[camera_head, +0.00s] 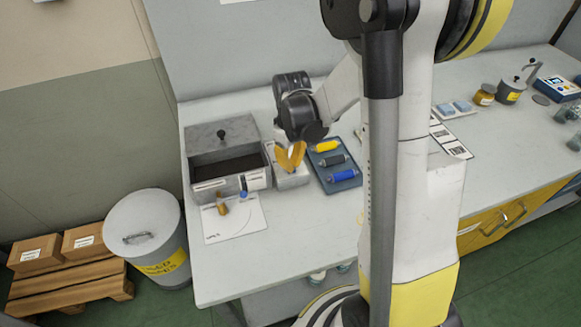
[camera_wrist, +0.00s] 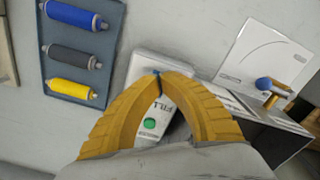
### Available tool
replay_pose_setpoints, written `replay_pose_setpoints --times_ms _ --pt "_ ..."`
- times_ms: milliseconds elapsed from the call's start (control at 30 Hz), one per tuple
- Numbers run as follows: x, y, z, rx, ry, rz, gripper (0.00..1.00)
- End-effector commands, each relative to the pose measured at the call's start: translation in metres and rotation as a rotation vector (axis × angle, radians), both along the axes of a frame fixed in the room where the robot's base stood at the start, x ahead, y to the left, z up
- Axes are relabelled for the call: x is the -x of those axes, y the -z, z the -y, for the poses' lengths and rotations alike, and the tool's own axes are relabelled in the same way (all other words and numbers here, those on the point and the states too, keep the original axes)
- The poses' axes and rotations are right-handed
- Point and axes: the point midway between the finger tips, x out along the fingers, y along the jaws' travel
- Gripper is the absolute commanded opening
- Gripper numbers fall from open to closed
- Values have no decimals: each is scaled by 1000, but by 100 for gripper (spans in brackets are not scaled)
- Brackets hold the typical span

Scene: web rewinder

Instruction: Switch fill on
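A small pale switch box (camera_wrist: 145,68) with the printed word FILL and a green round spot (camera_wrist: 149,123) lies below my gripper in the wrist view. In the head view the box (camera_head: 290,180) stands between the grey open bin and the blue tray. My gripper (camera_wrist: 160,75) has two yellow curved fingers that come together at their tips over the box; it also shows in the head view (camera_head: 291,168). A small dark-blue bit shows at the tips; I cannot tell whether it is the switch lever or whether the fingers touch it. The fingers hide part of the box.
A blue tray (camera_head: 350,184) with yellow, dark and blue rollers is right of the box. A grey bin (camera_head: 200,172) is left of it. A white sheet (camera_head: 222,230) with small blue- and orange-coloured items lies in front. Bare bench lies nearer the front edge.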

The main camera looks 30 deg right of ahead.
Motion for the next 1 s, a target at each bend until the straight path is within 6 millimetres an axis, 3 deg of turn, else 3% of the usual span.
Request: replay_pose_setpoints --times_ms 1000 --pt "0 12 0 0 0 0 0"
